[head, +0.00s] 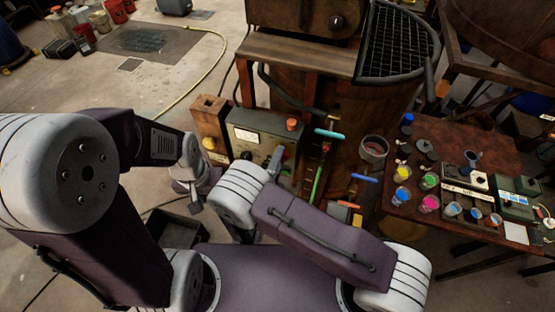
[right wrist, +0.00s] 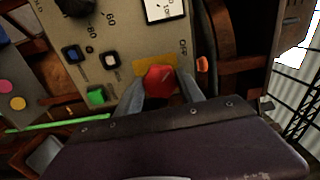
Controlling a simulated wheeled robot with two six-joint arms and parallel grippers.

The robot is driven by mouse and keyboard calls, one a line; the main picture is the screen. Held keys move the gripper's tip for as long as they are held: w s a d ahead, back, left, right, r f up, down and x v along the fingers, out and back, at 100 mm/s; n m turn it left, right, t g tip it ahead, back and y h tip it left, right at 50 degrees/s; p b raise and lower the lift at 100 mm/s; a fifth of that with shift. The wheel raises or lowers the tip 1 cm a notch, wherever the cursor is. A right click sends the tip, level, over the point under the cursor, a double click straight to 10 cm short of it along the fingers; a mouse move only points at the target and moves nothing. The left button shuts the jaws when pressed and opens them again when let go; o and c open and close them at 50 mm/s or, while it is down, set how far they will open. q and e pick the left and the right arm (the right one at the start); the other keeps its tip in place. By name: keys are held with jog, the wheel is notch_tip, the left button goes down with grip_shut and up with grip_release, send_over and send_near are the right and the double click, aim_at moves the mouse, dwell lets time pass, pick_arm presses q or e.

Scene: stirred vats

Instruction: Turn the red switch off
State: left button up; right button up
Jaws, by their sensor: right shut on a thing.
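The red switch (right wrist: 160,80) is on a grey control panel (right wrist: 120,50), over a yellow plate beside the word OFF, in the right wrist view. My right gripper (right wrist: 161,90) is shut on it, one finger on each side. In the head view the panel box (head: 252,137) stands at the middle, and my right gripper (head: 275,160) is in front of it, covering part of its face. The switch cannot be made out clearly there. My left gripper (head: 193,193) hangs left of the box, away from it; its opening is unclear.
A green button (right wrist: 96,96) and a blue button (right wrist: 71,54) sit near the switch on the panel. In the head view a red cap (head: 291,124) is at the box's top right. A table (head: 440,135) with paint pots stands at right. Open floor lies at upper left.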

jog(key=o, duration=1.1)
jog(key=shift+r, duration=0.2)
jog(key=o, duration=0.3)
jog(key=shift+w+d, duration=0.1)
jog(key=shift+d, duration=0.05)
pick_arm(q)
jog(key=shift+w+d, duration=0.25)
jog(key=shift+w, duration=0.05)
pick_arm(e)
jog(key=shift+w+d+f, duration=0.1)
jog(key=shift+w+f, duration=0.05)
jog(key=shift+f, duration=0.05)
pick_arm(q)
jog(key=shift+s+a, duration=0.2)
pick_arm(e)
jog(key=shift+a, duration=0.2)
